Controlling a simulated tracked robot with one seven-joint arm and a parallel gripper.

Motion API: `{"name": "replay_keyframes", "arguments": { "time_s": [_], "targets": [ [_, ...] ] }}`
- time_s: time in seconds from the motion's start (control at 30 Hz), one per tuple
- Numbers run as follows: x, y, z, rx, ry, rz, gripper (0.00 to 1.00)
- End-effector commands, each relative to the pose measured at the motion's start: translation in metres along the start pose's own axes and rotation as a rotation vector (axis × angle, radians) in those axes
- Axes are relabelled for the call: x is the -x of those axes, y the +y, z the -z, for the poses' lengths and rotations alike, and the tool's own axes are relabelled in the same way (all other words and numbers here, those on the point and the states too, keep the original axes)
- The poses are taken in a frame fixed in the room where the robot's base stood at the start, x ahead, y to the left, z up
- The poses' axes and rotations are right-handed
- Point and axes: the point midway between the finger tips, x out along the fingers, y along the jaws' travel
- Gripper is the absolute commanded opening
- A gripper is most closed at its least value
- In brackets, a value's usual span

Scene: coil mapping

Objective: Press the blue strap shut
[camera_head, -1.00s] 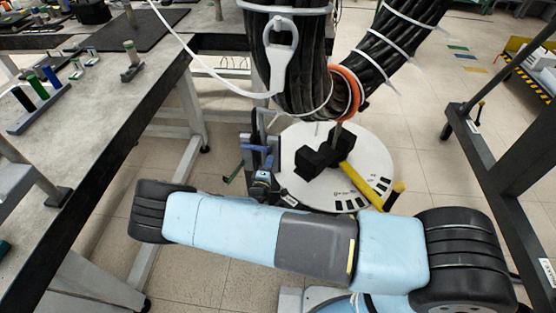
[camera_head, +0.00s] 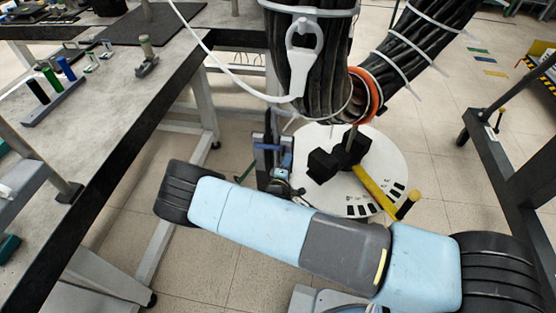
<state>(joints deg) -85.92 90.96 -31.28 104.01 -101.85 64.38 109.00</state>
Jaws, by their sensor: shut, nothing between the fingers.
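A thick black cable bundle (camera_head: 310,75) hangs at the top centre, bound with white ties and an orange ring (camera_head: 370,95). I cannot make out a strap for certain. A small blue bar (camera_head: 268,147) shows on dark upright hardware left of a white round plate (camera_head: 385,165), below the bundle. Whether it is the blue strap I cannot tell. My light blue arm (camera_head: 250,222) crosses the foreground below the plate, apart from the bundle in the picture. I cannot see my gripper; the arm's far end is not visible past its black left joint.
A grey bench (camera_head: 110,110) with coloured posts and small fixtures fills the left. A dark frame (camera_head: 500,165) stands at the right. Bare tiled floor shows between bench and plate.

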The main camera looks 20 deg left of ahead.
Motion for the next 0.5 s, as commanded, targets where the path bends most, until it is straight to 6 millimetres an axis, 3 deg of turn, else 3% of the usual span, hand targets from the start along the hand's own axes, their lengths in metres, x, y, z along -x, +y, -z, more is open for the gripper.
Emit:
{"name": "replay_keyframes", "arguments": {
  "time_s": [0.27, 0.5],
  "targets": [
    [0.005, 0.0, -0.001, 0.0, 0.004, 0.001, 0.0],
    [0.025, -0.003, -0.025, 0.002, 0.002, 0.002, 0.0]
  ]
}}
